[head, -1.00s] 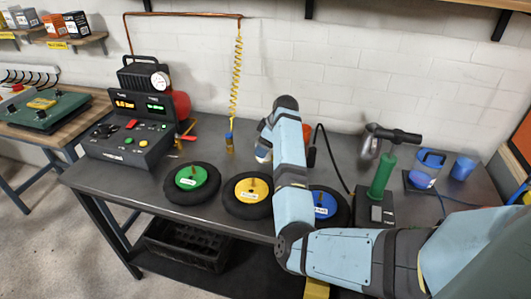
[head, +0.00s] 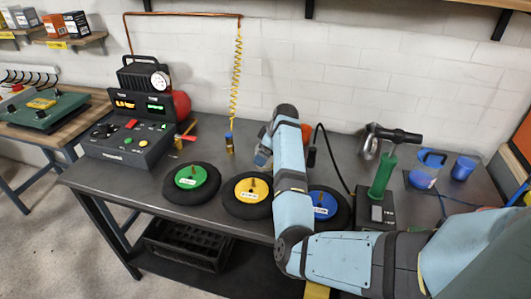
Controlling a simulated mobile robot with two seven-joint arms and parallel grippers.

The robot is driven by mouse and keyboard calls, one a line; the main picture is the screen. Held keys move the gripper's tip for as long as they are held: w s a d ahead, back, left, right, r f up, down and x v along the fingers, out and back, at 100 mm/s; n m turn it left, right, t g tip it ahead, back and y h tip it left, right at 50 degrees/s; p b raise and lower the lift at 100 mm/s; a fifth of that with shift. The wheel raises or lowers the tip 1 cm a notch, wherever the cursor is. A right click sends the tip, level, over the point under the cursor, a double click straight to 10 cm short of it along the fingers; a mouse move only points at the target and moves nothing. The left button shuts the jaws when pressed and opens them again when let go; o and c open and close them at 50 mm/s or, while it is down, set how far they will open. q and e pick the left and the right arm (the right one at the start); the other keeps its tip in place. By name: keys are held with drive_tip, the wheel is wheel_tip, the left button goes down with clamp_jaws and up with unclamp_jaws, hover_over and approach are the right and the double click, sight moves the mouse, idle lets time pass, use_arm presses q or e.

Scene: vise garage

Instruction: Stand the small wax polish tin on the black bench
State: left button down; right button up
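The black bench (head: 208,146) runs along the white wall, with a bare dark top between the objects on it. My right arm comes in from the right and bends up over the middle of the bench. Its gripper (head: 262,156) is low over the bench behind the yellow-hubbed wheel, mostly hidden by my own forearm. I cannot tell whether its fingers are open or hold anything. I cannot make out the small wax polish tin anywhere. My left gripper is out of view.
Black wheels with green (head: 191,177), yellow (head: 250,190) and blue (head: 322,204) hubs line the front edge. A control console (head: 125,138) stands left.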

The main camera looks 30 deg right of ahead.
drive_tip(key=p+v, duration=0.1)
drive_tip(key=v, duration=1)
drive_tip(key=shift+r, duration=0.35)
